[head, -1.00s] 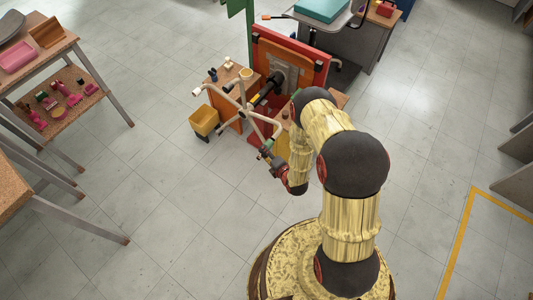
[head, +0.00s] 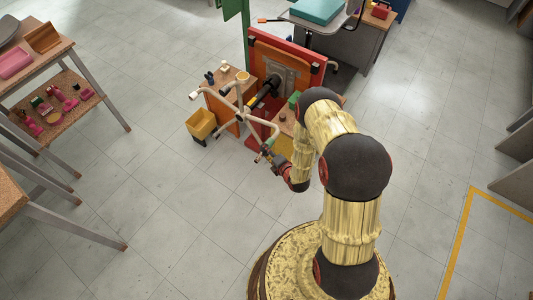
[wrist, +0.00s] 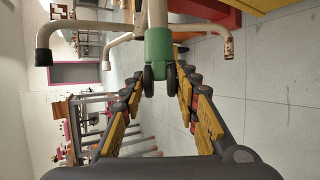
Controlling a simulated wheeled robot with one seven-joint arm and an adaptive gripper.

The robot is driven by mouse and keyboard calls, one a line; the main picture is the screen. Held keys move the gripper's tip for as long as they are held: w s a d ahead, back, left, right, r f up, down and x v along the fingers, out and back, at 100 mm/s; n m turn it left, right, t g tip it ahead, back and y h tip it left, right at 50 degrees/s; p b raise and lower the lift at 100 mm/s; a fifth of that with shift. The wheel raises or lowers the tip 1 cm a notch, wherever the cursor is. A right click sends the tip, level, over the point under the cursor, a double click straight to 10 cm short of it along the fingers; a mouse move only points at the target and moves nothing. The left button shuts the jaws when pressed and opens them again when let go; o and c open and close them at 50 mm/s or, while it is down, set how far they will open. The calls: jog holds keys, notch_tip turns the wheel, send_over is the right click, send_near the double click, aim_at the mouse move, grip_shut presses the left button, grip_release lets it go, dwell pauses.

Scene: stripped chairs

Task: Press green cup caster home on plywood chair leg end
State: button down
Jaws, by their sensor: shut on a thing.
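The green cup caster (wrist: 158,48) with twin black wheels is between my gripper's fingers in the wrist view. My gripper (wrist: 160,82) is shut on it. The cream leg (wrist: 157,14) meets the top of the green cup in line with it; how deep the leg sits inside is hidden. In the head view my gripper (head: 268,156) is at the front leg end of the chair base (head: 243,112), where the caster is too small to judge. The base lies on its side, with its black column (head: 267,88) toward an orange panel (head: 280,65).
A yellow bin (head: 200,124) stands left of the chair base. Tables (head: 50,45) stand farther left. The floor between is clear.

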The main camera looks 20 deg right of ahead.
jog(key=shift+w+d, duration=0.15)
jog(key=shift+d, duration=0.05)
jog(key=shift+w+d+b, duration=0.3)
jog(key=shift+w+d, duration=0.15)
jog(key=shift+d, duration=0.1)
jog(key=c, duration=1.3)
grip_release()
jog(key=shift+o, duration=0.2)
jog(key=shift+s, duration=0.1)
jog(key=v, duration=1.2)
